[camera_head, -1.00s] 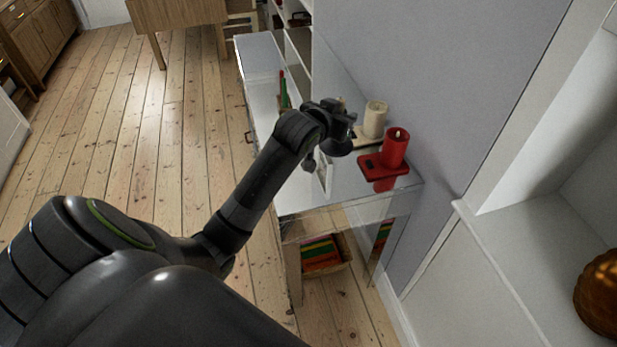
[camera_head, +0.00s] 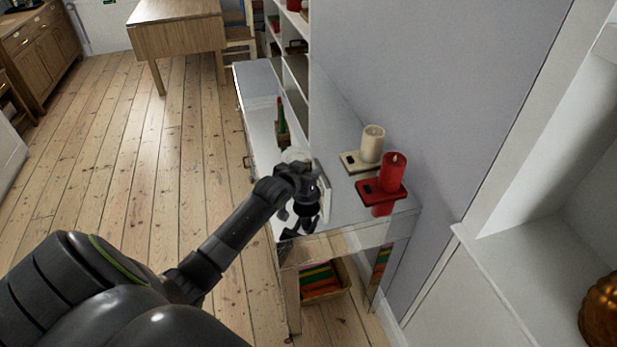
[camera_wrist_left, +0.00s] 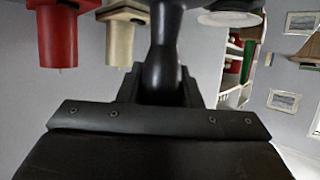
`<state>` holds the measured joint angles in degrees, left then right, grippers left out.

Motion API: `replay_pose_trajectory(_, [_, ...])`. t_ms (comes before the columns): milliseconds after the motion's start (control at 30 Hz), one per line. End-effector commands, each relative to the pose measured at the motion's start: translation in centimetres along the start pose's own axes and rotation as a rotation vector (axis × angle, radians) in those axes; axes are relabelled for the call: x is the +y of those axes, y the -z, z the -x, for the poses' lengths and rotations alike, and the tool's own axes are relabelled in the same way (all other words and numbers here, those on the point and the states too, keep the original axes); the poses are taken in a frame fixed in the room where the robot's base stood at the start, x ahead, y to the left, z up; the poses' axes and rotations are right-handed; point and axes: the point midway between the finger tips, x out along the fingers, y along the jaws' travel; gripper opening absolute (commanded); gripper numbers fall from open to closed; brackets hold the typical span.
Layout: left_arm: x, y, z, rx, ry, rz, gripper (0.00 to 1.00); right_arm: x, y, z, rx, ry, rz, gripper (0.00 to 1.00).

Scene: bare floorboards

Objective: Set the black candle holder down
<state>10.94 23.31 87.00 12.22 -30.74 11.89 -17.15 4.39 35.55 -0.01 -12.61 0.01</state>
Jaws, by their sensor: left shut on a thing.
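The black candle holder (camera_head: 308,211) is in my left gripper (camera_head: 302,186), over the near left part of the glossy console table (camera_head: 345,222). In the left wrist view the candle holder (camera_wrist_left: 167,45) shows as a dark stem rising from between the jaws of my left gripper (camera_wrist_left: 160,88). The jaws are shut on it. A dark reflection lies below it on the tabletop. I cannot tell whether its base touches the surface. My right gripper is not in view.
A red candle (camera_head: 394,172) and a cream candle (camera_head: 372,145) stand on flat holders to the right, near the wall. A white picture frame (camera_head: 326,190) is close beside the gripper. A basket (camera_head: 325,284) sits beneath the table.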

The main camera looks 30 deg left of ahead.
Motion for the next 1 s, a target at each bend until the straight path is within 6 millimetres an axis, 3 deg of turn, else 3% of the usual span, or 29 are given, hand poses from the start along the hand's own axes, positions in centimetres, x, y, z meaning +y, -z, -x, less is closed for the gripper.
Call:
replay_pose_trajectory(200, [0.1,-2.0,-0.9,0.002,-0.001,0.0,0.0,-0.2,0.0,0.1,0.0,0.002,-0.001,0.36])
replay_pose_trajectory(600, [0.1,-2.5,-1.1,0.003,-0.001,0.0,0.0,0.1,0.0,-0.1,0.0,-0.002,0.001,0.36])
replay_pose_trajectory(633, [0.0,-2.6,-1.0,-0.001,0.0,0.001,0.36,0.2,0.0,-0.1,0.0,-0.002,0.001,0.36])
replay_pose_trajectory(700, [0.0,-2.6,-1.0,-0.001,0.0,0.001,0.45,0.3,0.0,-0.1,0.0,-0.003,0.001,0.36])
replay_pose_trajectory(767, [0.0,-2.6,-1.0,-0.001,0.0,0.001,0.53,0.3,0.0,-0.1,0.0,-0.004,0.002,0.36])
replay_pose_trajectory(1000, [0.0,-2.5,-1.0,-0.002,0.0,0.001,0.54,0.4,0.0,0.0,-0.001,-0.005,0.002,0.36])
